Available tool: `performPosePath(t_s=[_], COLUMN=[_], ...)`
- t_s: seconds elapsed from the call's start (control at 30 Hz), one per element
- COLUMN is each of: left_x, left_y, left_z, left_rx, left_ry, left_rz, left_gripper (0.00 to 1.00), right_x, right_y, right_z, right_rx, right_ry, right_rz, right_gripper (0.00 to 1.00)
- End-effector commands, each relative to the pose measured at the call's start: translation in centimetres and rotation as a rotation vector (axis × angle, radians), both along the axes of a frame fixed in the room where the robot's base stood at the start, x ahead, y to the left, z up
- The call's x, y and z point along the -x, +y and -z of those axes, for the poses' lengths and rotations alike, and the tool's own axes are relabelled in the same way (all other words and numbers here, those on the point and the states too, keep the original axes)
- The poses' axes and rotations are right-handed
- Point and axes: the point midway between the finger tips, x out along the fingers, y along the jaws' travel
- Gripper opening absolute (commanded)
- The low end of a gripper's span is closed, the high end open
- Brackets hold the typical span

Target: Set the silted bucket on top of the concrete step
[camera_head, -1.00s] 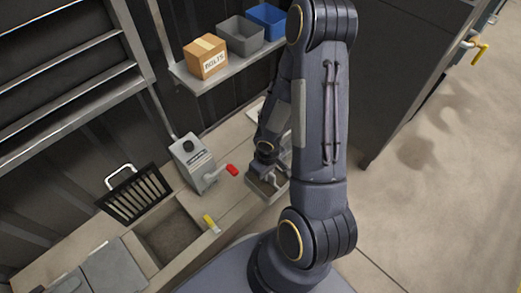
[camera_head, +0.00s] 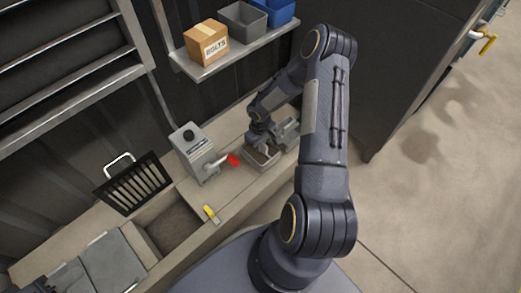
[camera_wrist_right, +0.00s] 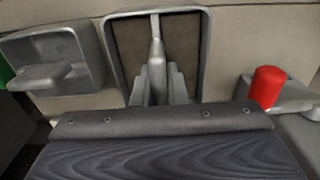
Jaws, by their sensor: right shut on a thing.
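The silted bucket (camera_head: 262,159) is a grey, rectangular, open container with brown silt inside. It is over the pale concrete step (camera_head: 232,191), to the right of the pump box; I cannot tell if it touches the surface. My right gripper (camera_head: 262,143) is shut on it. In the right wrist view the bucket (camera_wrist_right: 130,48) lies straight ahead, with the right gripper (camera_wrist_right: 157,72) at its middle bar. A dark piece at the lower left edge of the head view seems to be my left gripper (camera_head: 36,285), mostly cut off, its jaws unclear.
A grey pump box (camera_head: 194,150) with a red-tipped lever (camera_head: 233,160) stands left of the bucket. A grey fixture (camera_head: 287,132) is at its right. A black grate (camera_head: 133,183), an open pit (camera_head: 173,230) and a yellow-ended tool (camera_head: 210,213) lie further left. A shelf (camera_head: 200,75) hangs above.

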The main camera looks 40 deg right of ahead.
Motion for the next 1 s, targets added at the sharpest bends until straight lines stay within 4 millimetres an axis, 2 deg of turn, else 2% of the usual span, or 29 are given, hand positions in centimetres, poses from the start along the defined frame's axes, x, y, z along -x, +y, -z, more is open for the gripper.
performPosePath(t_s=[0.1,0.2,0.6,0.63,0.77,1.0], left_x=[0.0,0.0,0.0,0.0,0.0,0.0], left_y=[0.0,0.0,0.0,0.0,0.0,0.0], left_z=[1.5,2.2,2.4,2.3,2.3,2.3], left_rx=[0.0,0.0,0.0,0.0,0.0,0.0], left_ry=[0.0,0.0,0.0,0.0,0.0,0.0], left_rz=[0.0,0.0,0.0,0.0,0.0,0.0], left_gripper=[0.36,0.36,0.36,0.36,0.36,0.36], right_x=[-0.1,-0.2,-0.2,-0.1,-0.1,-0.1], right_y=[-0.1,-0.1,-0.1,-0.1,-0.1,-0.1], right_z=[2.3,3.4,3.7,3.6,3.6,3.6], right_rx=[-0.001,-0.001,0.001,0.0,0.0,0.0], right_ry=[0.002,0.0,-0.001,0.001,0.001,0.001], right_rz=[0.0,0.001,0.0,0.0,0.0,0.0], right_gripper=[0.0,0.0,0.0,0.15,0.32,0.34])
